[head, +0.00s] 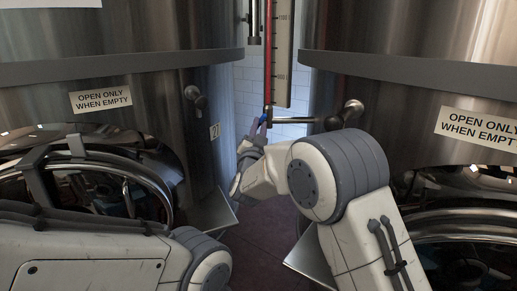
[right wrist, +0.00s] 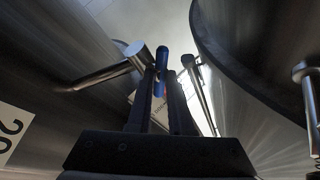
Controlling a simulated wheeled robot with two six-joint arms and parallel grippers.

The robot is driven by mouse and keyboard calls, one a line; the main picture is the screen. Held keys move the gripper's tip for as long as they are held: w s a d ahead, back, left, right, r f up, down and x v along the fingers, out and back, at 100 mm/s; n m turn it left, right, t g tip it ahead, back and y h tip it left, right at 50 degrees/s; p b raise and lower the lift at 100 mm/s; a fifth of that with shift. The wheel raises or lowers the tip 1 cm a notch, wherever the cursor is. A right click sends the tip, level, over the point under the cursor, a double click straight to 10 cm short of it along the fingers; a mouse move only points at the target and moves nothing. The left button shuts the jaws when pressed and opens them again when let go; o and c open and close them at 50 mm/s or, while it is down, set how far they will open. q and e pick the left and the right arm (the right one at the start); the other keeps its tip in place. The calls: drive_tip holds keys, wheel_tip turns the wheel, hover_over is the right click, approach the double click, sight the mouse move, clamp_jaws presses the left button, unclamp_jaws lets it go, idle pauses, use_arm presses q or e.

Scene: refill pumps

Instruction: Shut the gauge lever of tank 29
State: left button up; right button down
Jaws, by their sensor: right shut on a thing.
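The gauge (head: 282,60) hangs between two steel tanks, with a red column beside a pale marked scale. At its foot is the blue-handled gauge lever (head: 263,119), next to a horizontal pipe (head: 293,120) running to the right tank. My right gripper (head: 258,125) is at the lever, its fingers closed around the blue handle. In the right wrist view the blue handle (right wrist: 161,68) stands between the two dark fingers (right wrist: 161,85). A number plate (right wrist: 12,132) on the left there is cut off and its last digit is unclear. My left gripper is out of view.
The left tank (head: 120,35) and right tank (head: 410,100) leave a narrow gap. A valve stub (head: 195,96) juts from the left tank and a knob (head: 352,110) from the right tank. Round hatches with bars (head: 155,185) sit low on the tanks.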

drive_tip(key=shift+w+a+f+m+g+h+b, duration=0.1)
drive_tip(key=shift+f+m+g+h+b, duration=0.1)
drive_tip(key=shift+m+h+b, duration=2.2)
drive_tip(key=shift+w+a+f+m+g+h+b, duration=0.15)
drive_tip(key=shift+m+h+b, duration=1.45)
drive_tip(key=shift+m, duration=1.6)
drive_tip(key=shift+w+a+f+m+g+h+b, duration=0.1)
drive_tip(key=shift+f+m+g+h+b, duration=0.15)
drive_tip(key=shift+m+h+b, duration=1.85)
drive_tip(key=shift+r+m+y+b, duration=0.1)
drive_tip(key=shift+m+y+b, duration=0.25)
drive_tip(key=shift+m, duration=0.75)
drive_tip(key=c, duration=0.8)
unclamp_jaws()
drive_tip(key=shift+g, duration=0.3)
drive_tip(key=shift+c, duration=0.2)
drive_tip(key=b+v, duration=0.1)
drive_tip(key=v, duration=0.9)
drive_tip(key=shift+s, duration=0.15)
drive_tip(key=shift+a, duration=0.15)
